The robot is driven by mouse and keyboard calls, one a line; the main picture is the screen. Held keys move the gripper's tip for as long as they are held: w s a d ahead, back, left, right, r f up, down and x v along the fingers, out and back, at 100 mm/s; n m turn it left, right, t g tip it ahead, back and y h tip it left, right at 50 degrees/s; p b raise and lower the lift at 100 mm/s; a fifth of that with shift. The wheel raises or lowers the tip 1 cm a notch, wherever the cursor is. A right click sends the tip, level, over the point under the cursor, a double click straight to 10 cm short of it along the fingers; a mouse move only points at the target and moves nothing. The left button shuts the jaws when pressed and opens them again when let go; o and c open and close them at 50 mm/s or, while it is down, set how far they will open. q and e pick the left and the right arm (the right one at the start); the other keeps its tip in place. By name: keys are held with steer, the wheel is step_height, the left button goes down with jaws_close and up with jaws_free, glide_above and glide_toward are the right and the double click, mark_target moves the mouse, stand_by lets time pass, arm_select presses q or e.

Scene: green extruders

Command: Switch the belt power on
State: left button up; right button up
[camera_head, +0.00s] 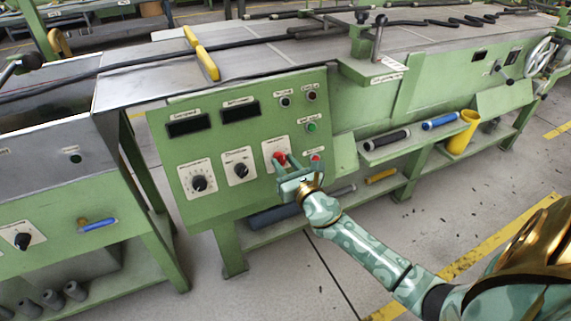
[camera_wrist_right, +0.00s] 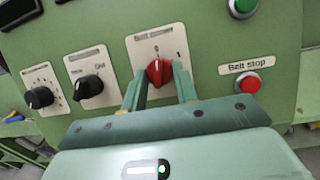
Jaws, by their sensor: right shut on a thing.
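The red rotary belt power switch (camera_head: 279,159) sits on a cream plate on the green control panel. In the right wrist view the red knob (camera_wrist_right: 159,71) is between the fingers, with marks 0 and I on the plate above it. Its ridge stands about upright. My right gripper (camera_head: 287,163) is at the panel, its fingers shut on the red knob; it also shows in the right wrist view (camera_wrist_right: 160,84). My left gripper is not in view.
A red "Belt stop" button (camera_wrist_right: 249,84) is just right of the gripper, with a green button (camera_wrist_right: 242,6) above it. Two black knobs (camera_head: 241,170) (camera_head: 199,183) are to the left. Dark displays (camera_head: 188,125) are above. Lower shelves hold tools and a yellow container (camera_head: 462,133).

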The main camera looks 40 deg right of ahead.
steer(key=m+h, duration=0.1)
steer(key=m, duration=0.1)
steer(key=m+h, duration=0.1)
steer(key=m, duration=0.1)
steer(key=m+g+h, duration=0.1)
steer(key=m, duration=0.2)
steer(key=shift+a, duration=0.3)
steer(key=m+h+p, duration=0.1)
steer(key=m, duration=0.2)
steer(key=shift+w+r+g, duration=0.1)
steer(key=shift+r+g, duration=0.05)
steer(key=shift+g, duration=0.25)
steer(key=shift+m, duration=0.6)
steer(key=shift+a+m+g+h, duration=0.1)
steer(key=shift+m+g+h, duration=0.2)
steer(key=shift+m+g, duration=0.15)
steer(key=shift+m, duration=0.25)
steer(key=o, duration=1)
steer(key=shift+c, duration=0.2)
steer(key=shift+p, duration=0.3)
